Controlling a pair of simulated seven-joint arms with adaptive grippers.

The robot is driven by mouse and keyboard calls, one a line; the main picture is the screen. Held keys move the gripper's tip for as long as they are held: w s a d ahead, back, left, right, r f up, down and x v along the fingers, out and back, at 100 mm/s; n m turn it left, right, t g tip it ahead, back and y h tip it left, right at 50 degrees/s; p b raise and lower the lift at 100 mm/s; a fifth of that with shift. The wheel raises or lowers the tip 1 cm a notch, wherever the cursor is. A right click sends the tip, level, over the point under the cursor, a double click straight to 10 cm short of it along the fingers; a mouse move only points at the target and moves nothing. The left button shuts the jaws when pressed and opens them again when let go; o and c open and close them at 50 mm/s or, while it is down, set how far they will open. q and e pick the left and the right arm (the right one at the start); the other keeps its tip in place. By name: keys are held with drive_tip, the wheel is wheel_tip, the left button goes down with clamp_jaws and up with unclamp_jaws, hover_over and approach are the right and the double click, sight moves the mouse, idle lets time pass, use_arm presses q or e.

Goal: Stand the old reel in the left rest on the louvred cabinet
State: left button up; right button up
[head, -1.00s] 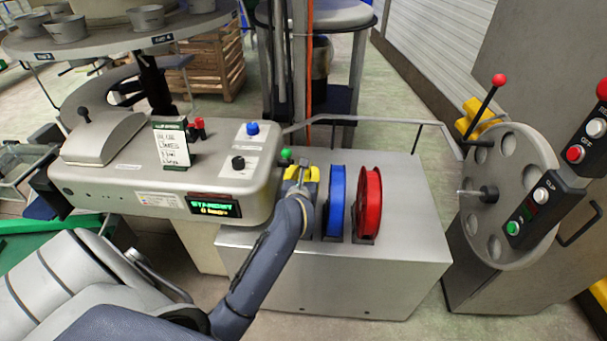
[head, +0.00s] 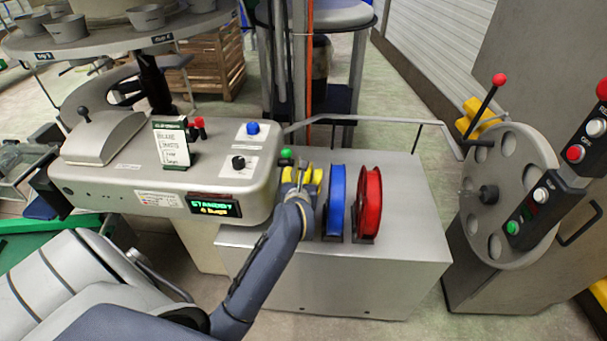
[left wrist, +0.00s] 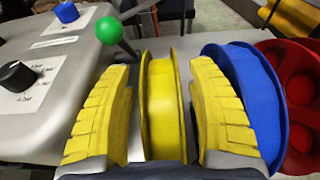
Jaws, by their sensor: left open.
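A yellow reel (left wrist: 162,105) stands upright between my left gripper's fingers in the left wrist view. My left gripper (head: 303,176) is over the left end of the steel cabinet top (head: 405,188). Its yellow ribbed fingers (left wrist: 163,115) are open, one on each side of the reel, with narrow gaps visible. In the head view the fingers and wrist mostly cover the reel. The rest under it is hidden, so its seating cannot be told. No louvres show on the cabinet's visible faces. My right gripper is not in view.
A blue reel (head: 336,200) and a red reel (head: 369,204) stand upright just to the right. The clipper housing (head: 110,185) with a green knob (head: 287,154) is close on the left. A bent rail (head: 390,124) runs behind; a disc (head: 507,225) stands right.

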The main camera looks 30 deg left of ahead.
use_arm(q)
drive_tip(key=v, duration=1)
drive_tip(key=shift+s, duration=0.25)
drive_tip(key=shift+d+r, duration=0.1)
